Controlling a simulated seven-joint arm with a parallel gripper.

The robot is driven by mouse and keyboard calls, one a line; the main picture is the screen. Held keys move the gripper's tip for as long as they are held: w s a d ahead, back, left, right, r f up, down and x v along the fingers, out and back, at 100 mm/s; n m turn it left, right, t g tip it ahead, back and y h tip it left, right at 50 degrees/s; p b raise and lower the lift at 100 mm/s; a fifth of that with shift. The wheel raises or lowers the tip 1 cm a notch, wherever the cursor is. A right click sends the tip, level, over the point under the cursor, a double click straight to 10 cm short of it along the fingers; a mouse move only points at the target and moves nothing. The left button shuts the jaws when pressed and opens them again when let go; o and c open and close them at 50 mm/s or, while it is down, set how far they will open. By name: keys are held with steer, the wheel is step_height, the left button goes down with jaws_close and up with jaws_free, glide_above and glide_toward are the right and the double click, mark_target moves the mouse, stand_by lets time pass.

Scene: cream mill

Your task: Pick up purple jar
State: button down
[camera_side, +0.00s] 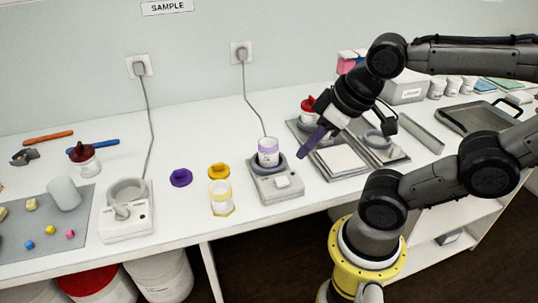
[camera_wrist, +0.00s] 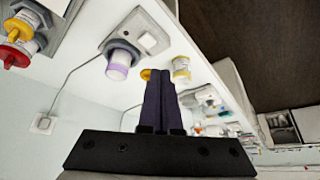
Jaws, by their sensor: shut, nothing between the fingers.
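The purple jar (camera_side: 268,153), white with a purple band and rim, stands upright on a small grey-and-white bench device (camera_side: 276,183). In the wrist view the jar (camera_wrist: 118,66) is left of the fingers. A loose purple lid (camera_side: 181,177) lies on the table to the left. My gripper (camera_side: 303,153) is shut and empty, to the right of the jar and apart from it, with its fingers slanting down to the left. In the wrist view the shut fingers (camera_wrist: 161,76) show side by side.
A yellow-banded jar (camera_side: 220,196) and yellow lid (camera_side: 218,170) stand left of the device. A red-lidded jar (camera_side: 308,112) and trays (camera_side: 342,161) are close to my gripper. A mortar device (camera_side: 127,208) stands further left. A cable (camera_side: 247,90) runs up behind the jar.

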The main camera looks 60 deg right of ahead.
jaws_free()
stand_by(0.3)
steer(key=r+m+g+h, duration=0.1)
steer(key=m+g+h, duration=0.4)
steer(key=m, duration=1)
glide_above(269, 153)
steer(key=a, duration=0.3)
steer(key=x, duration=0.8)
steer(key=shift+f, duration=0.35)
steer(key=shift+y, duration=0.3)
steer(key=shift+w+x, duration=0.15)
steer(key=shift+x, duration=1.1)
steer(key=shift+w+x, duration=0.15)
steer(key=shift+x, duration=1.1)
